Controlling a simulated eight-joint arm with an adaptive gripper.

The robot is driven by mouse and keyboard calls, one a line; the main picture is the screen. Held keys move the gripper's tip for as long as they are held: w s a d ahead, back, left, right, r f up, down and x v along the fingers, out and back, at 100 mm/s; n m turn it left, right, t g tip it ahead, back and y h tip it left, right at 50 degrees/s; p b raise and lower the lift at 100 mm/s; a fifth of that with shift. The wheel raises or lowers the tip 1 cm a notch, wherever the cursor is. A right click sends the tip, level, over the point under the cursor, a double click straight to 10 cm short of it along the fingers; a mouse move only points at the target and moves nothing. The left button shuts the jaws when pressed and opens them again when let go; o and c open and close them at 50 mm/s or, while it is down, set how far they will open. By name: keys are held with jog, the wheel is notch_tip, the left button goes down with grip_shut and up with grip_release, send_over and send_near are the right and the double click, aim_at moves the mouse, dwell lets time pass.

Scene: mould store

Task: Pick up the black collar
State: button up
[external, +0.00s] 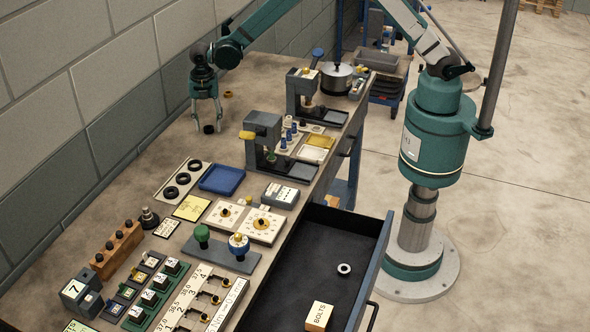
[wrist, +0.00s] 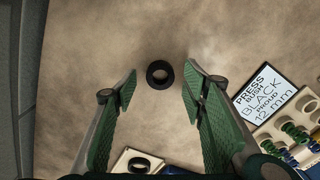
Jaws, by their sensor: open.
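A black collar (wrist: 160,74), a short ring with a round hole, lies flat on the bare bench top in the wrist view. In the external view a small dark piece, seemingly this collar (external: 208,129), shows below my gripper (external: 207,117). My gripper's two green fingers (wrist: 160,90) are spread wide. In the wrist view the collar appears between and slightly beyond the fingertips, with clear space on both sides. Nothing is held. More black rings (external: 183,178) sit on a pale plate nearby; one also shows in the wrist view (wrist: 140,164).
A sign (wrist: 264,94) reading "PRESS BUSH BLACK PROUD 12 mm" lies to the right. A drawer (external: 318,250) stands open. The bench around the collar is clear.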

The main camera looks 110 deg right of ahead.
jog(key=shift+f, duration=0.45)
jog(key=c, duration=1)
